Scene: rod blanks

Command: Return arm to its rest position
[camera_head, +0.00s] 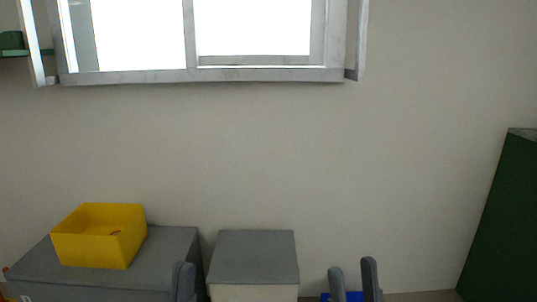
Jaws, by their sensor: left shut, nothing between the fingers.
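My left gripper (183,281) shows at the bottom edge as a dark grey finger shape, in front of the grey box on the left. It is shut and nothing shows in it. My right gripper (354,277) stands at the bottom edge, right of centre. Its two dark grey fingers point up with a gap between them, so it is open, and no held thing shows. The arms below both grippers are out of the frame.
A yellow bin (98,249) sits on a wide grey box (178,240) at left. A grey-topped block (253,257) stands between the grippers. A blue thing (354,296) shows behind my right gripper. A dark green cabinet (508,220) stands at right. A window (210,75) is above.

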